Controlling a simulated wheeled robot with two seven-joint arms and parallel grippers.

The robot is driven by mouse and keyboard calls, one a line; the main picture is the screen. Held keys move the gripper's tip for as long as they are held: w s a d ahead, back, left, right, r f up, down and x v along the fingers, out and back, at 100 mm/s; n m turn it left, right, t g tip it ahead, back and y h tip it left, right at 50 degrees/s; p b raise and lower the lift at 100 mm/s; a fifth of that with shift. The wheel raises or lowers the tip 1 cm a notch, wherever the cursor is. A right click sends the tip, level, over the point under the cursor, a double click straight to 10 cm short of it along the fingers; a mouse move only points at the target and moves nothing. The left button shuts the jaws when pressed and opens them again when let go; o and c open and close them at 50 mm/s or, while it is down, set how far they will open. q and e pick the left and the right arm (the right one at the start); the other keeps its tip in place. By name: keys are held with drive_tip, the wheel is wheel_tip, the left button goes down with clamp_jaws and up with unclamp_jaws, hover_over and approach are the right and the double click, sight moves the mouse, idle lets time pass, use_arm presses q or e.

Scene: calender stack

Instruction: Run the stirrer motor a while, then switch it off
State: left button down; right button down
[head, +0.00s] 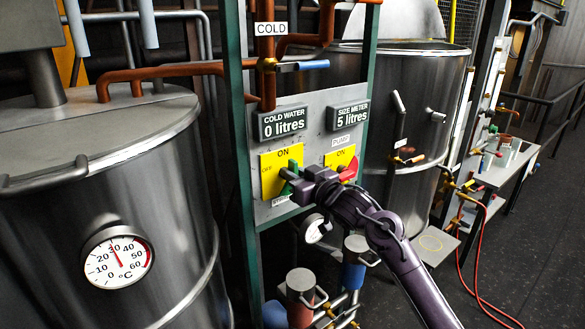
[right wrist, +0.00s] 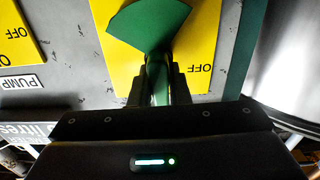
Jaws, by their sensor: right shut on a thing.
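A yellow ON/OFF switch plate (head: 267,160) with a green handle (head: 294,164) is on the left of the grey panel. Its name label is mostly hidden, so I cannot read it. My right gripper (head: 287,181) is shut on the green handle. In the right wrist view the handle's narrow part (right wrist: 158,82) is between the fingers, its wide end (right wrist: 148,22) beyond them. OFF is beside it; ON is hidden there. I cannot tell for certain which mark the handle points to. My left gripper is not in view.
A second yellow switch (head: 340,157) with a red handle, labelled PUMP, sits close on the right. Above are displays reading 0 litres (head: 283,123) and 5 litres (head: 348,116). Steel tanks stand left (head: 100,190) and right (head: 415,115). The left dial (head: 117,257) reads about 30.

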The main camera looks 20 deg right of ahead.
drive_tip(key=shift+f+m, duration=0.1)
drive_tip(key=shift+m, duration=0.2)
drive_tip(key=c, duration=1.4)
unclamp_jaws()
drive_tip(key=shift+b+v, duration=1.3)
drive_tip(key=shift+v, duration=2.65)
idle(1.9)
